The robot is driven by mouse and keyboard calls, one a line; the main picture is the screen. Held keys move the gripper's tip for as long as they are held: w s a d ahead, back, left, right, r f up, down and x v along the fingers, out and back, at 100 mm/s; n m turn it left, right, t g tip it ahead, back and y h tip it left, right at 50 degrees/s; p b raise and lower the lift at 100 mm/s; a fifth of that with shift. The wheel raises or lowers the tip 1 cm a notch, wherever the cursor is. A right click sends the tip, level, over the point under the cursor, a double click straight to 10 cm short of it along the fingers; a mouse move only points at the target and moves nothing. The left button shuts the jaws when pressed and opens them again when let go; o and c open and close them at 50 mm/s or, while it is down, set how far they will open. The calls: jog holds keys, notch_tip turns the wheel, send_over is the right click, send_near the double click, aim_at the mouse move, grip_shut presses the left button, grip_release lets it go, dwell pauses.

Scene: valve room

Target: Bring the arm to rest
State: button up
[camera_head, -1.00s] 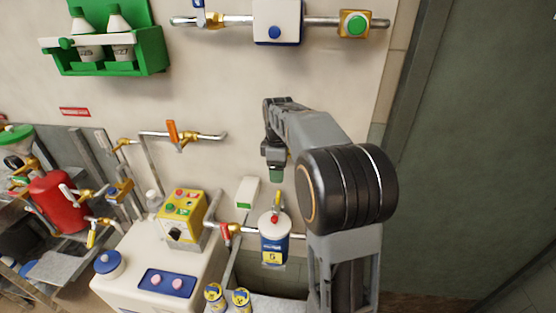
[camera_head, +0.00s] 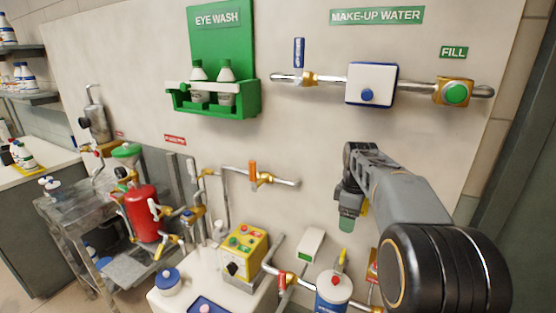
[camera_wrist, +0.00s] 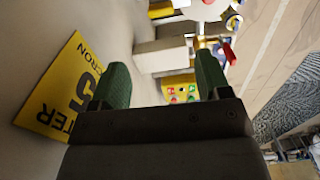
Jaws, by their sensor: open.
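My gripper (camera_head: 347,224) hangs from the grey arm in front of the wall, to the right of the orange-handled pipe. In the wrist view the green fingers of my gripper (camera_wrist: 160,82) stand apart with nothing between them, so it is open. The arm is raised and bent, with its dark round joint at the lower right of the head view.
A yellow control box (camera_head: 243,252) stands left of the canister. A yellow sign (camera_wrist: 65,88) is close beside my fingers in the wrist view. The make-up water pipe with its white box (camera_head: 371,84) is above. A red tank (camera_head: 143,212) stands at left.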

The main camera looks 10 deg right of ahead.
jog(key=f+m, duration=0.1)
jog(key=s+f+m, duration=0.1)
jog(key=m, duration=0.1)
jog(key=f+m, duration=0.1)
jog(key=m, duration=0.1)
jog(key=shift+s+a+f, duration=0.15)
jog(key=shift+a+f, duration=0.15)
jog(key=shift+f, duration=0.05)
jog(key=s+a+f+m+t, duration=0.1)
jog(key=s+a+m+t, duration=0.1)
jog(key=s+a, duration=0.3)
jog(key=s+a+f+m+t, duration=0.1)
jog(key=s+a+m, duration=0.3)
jog(key=s, duration=0.8)
jog(key=shift+s+a+f+t, duration=0.25)
jog(key=shift+a+t, duration=0.1)
jog(key=shift+t, duration=0.15)
jog(key=shift+c, duration=0.3)
